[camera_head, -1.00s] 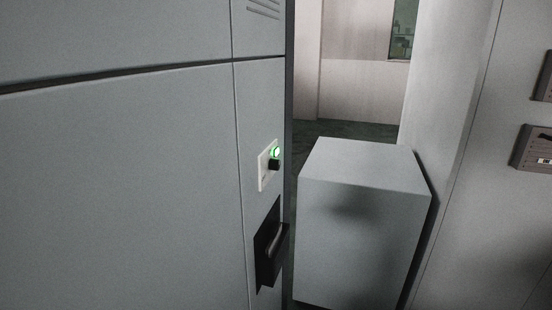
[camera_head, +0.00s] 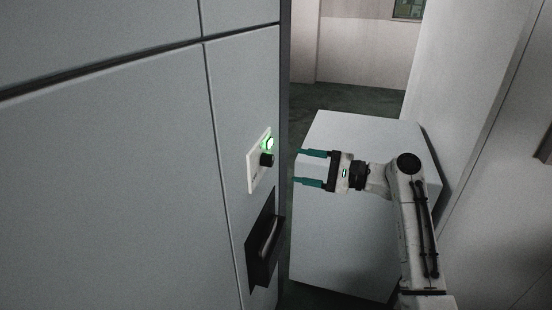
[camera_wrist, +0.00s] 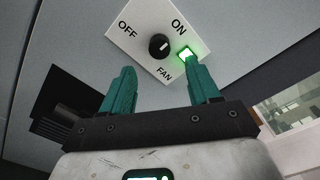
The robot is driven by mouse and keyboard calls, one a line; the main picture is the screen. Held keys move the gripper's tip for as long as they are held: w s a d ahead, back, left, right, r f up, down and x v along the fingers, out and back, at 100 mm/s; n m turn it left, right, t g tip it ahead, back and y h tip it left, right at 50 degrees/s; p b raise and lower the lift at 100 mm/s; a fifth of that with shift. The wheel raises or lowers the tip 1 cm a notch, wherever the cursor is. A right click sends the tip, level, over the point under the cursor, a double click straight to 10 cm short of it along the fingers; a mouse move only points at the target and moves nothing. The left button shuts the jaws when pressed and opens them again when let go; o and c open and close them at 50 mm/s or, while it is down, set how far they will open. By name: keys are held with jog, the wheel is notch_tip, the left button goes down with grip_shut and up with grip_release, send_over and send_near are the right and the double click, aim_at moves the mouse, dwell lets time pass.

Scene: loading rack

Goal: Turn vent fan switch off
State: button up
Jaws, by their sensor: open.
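The vent fan switch is a black round knob (camera_head: 266,160) on a white plate (camera_head: 252,172) on the grey cabinet front. A green light (camera_head: 268,143) glows just above the knob. In the wrist view the plate (camera_wrist: 140,28) reads OFF, ON and FAN, and the knob (camera_wrist: 159,45) has a white mark turned toward ON, beside the lit green light (camera_wrist: 186,53). My gripper (camera_head: 298,168) is open and empty, to the right of the knob and apart from it. In the wrist view its teal fingertips (camera_wrist: 158,70) point toward the plate, with the knob between and beyond them.
A dark recessed handle (camera_head: 264,244) sits in the cabinet below the switch. A pale box-shaped block (camera_head: 335,245) stands behind my arm. A grey wall panel (camera_head: 490,150) is on the right. Open floor shows at the back.

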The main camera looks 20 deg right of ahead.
aim_at(273, 161)
jog(key=p+x, duration=0.1)
jog(key=x, duration=0.6)
jog(key=shift+w+a, duration=0.1)
jog(key=shift+f, duration=0.1)
jog(key=c, duration=1)
